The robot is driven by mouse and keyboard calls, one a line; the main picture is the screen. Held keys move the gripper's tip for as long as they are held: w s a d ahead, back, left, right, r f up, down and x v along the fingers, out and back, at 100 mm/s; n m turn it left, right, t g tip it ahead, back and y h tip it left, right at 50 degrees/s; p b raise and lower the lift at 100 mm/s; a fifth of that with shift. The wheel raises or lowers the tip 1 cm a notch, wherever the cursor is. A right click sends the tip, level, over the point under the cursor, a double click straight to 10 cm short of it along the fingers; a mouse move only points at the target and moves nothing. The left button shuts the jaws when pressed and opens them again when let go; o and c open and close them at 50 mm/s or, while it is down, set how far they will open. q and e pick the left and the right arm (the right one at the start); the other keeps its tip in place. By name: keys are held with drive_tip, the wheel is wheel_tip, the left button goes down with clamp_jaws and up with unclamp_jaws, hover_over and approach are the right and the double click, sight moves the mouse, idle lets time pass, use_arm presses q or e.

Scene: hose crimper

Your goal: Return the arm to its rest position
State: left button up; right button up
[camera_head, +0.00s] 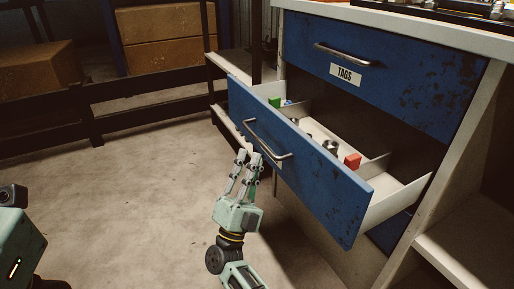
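My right gripper (248,157) is in front of the open middle drawer (305,165). Its two fingers are apart with nothing seen between them. The fingertips are close to the drawer's metal handle (268,143), just below and left of it in the picture; I cannot tell whether they touch it. My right arm (233,255) reaches up from the bottom edge. Part of my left arm (18,245) shows at the left edge, but its gripper cannot be made out.
The pulled-out drawer holds a red block (352,161), a green item (275,102) and metal fittings (330,147). Above it a drawer labelled TAGS (347,75) is shut. Shelving with cardboard boxes (160,38) stands behind. The concrete floor (130,190) at left is clear.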

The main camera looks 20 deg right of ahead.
drive_tip(key=shift+v, duration=0.9)
drive_tip(key=shift+r, duration=0.15)
